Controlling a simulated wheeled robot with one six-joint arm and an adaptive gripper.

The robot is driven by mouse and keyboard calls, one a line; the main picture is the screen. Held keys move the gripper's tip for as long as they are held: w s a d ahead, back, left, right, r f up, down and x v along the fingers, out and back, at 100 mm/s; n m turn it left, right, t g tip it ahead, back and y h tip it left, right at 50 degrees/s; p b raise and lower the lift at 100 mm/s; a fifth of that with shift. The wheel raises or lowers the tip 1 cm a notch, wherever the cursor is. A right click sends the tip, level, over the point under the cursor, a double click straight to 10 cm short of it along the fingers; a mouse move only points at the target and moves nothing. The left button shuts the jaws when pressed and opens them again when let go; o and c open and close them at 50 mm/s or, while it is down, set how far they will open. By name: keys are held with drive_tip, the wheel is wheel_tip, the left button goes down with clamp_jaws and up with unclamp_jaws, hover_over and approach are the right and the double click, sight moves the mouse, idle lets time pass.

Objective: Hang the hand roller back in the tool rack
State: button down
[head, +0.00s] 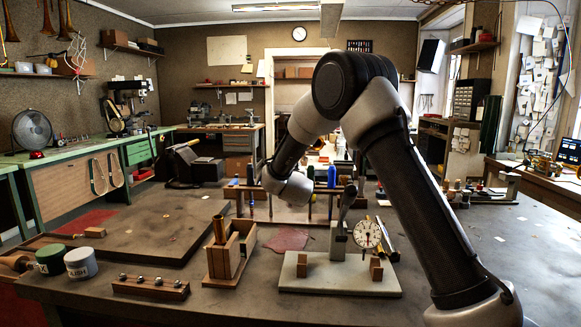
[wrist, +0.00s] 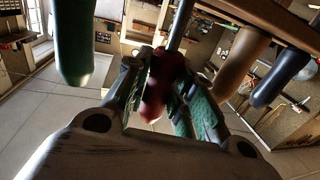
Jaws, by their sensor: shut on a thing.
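In the wrist view my gripper (wrist: 160,82) is shut on a dark red handle (wrist: 154,95) with a thin metal shaft (wrist: 181,25) running up and away from it. I take this to be the hand roller; its working end is out of sight. The tool rack's wooden rail (wrist: 275,20) crosses the upper right. A green handle (wrist: 75,45) is to the left of my fingers, and brown (wrist: 240,62) and dark blue (wrist: 283,76) handles are to the right. In the head view the tool rack (head: 262,214) stands across the bench, and my arm hides my fingers.
A wooden holder (head: 222,262) and a dial gauge stand (head: 340,280) are on the bench in front of the rack. Small jars (head: 80,264) and a wooden block with knobs (head: 150,287) are at front left. Neighbouring handles are close to my fingers.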

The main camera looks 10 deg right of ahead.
drive_tip(key=shift+f, duration=1.95)
drive_tip(key=c, duration=1.1)
unclamp_jaws()
drive_tip(key=shift+c, duration=0.2)
drive_tip(key=s+a, duration=0.1)
drive_tip(key=s, duration=1.1)
drive_tip(key=shift+a, duration=0.35)
drive_tip(key=shift+w+r, duration=0.1)
drive_tip(key=shift+r, duration=0.05)
